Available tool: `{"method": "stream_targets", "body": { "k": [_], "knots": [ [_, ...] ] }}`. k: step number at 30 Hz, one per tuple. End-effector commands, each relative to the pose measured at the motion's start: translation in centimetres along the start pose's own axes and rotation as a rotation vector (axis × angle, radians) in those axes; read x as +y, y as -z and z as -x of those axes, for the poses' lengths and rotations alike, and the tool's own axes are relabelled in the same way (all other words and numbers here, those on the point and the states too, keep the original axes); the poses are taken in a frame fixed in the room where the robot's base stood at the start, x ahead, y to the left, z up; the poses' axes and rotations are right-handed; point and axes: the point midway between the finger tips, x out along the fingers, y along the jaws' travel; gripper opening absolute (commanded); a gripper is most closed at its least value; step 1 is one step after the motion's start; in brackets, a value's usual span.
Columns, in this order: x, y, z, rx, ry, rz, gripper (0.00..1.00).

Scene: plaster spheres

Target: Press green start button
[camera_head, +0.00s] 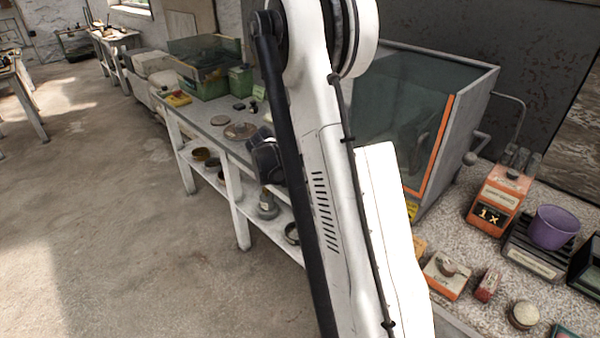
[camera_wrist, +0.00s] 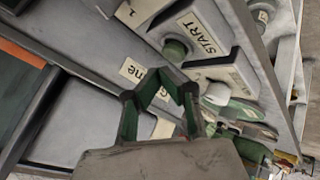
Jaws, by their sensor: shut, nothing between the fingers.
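The green start button (camera_wrist: 175,50) is a dark green round knob on a grey box, beside a white label (camera_wrist: 203,34) reading START in the wrist view. My gripper (camera_wrist: 161,69) is shut, with its fingertips together and nothing between them. The tips lie just below and left of the button in the picture; I cannot tell whether they touch it. In the head view my own arm fills the middle, and neither the gripper nor the start button can be made out.
A white round knob (camera_wrist: 216,93) sits close to the right of my fingertips. In the head view, a glass-fronted cabinet (camera_head: 405,110) with an orange edge stands behind my arm. An orange device (camera_head: 499,195), a purple cup (camera_head: 553,227) and small boxes crowd the speckled worktop at right.

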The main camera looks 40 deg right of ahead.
Motion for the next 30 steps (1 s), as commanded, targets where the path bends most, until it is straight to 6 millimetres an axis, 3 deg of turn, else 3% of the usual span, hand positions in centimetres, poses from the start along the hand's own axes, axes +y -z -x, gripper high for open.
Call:
{"method": "stream_targets", "body": {
  "k": [30],
  "knots": [
    [-0.55,-0.55,-0.76,0.000,0.000,0.000,0.00]
  ]
}}
